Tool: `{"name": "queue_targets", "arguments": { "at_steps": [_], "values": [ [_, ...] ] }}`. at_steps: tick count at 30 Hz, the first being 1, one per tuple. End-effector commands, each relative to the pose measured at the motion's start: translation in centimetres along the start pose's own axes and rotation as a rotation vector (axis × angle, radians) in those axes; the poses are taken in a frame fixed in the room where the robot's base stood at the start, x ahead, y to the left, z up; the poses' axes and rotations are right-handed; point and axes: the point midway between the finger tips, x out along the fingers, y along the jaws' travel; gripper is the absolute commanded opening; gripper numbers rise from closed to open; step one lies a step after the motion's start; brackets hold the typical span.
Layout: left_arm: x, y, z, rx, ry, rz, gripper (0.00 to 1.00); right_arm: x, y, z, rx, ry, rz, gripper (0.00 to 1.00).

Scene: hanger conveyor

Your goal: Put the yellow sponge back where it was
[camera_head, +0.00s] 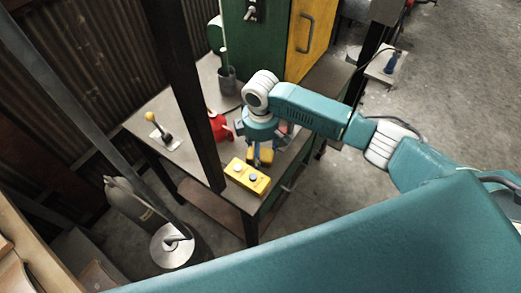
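A yellow block, which looks like the sponge (266,155), shows partly behind my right gripper (258,160) on the metal table. The gripper points down over the table at the end of my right arm, which comes in from the right. Its fingers are small and overlap the yellow block, so I cannot tell whether they are shut on it or only beside it. My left gripper is not in view.
A yellow box with two buttons (247,177) sits at the table's (185,158) front edge, close to the gripper. A red object (219,127), a lever (158,130) and a grey cup (228,80) stand on the table. A dark post (190,95) crosses in front. A green and yellow cabinet (265,35) stands behind.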

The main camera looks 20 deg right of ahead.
Motion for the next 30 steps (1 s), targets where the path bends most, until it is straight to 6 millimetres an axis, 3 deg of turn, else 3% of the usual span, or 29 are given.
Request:
{"name": "queue_targets", "arguments": {
  "at_steps": [5, 6, 14, 19, 30],
  "values": [
    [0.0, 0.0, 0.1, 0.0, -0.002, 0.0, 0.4, 0.3, 0.0, 0.0, 0.001, 0.0, -0.001, 0.39],
    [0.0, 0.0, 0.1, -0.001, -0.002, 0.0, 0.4, 0.3, 0.0, 0.0, 0.001, 0.0, 0.0, 0.67],
    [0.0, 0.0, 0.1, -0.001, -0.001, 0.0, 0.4, 0.2, 0.0, 0.0, 0.001, 0.0, 0.0, 0.67],
    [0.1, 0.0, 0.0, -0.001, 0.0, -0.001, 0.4, -0.8, 0.0, 0.0, 0.001, 0.001, 0.0, 0.67],
    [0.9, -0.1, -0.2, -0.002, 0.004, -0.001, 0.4, -8.3, 0.1, -0.1, -0.001, 0.003, 0.002, 0.67]
  ]
}}
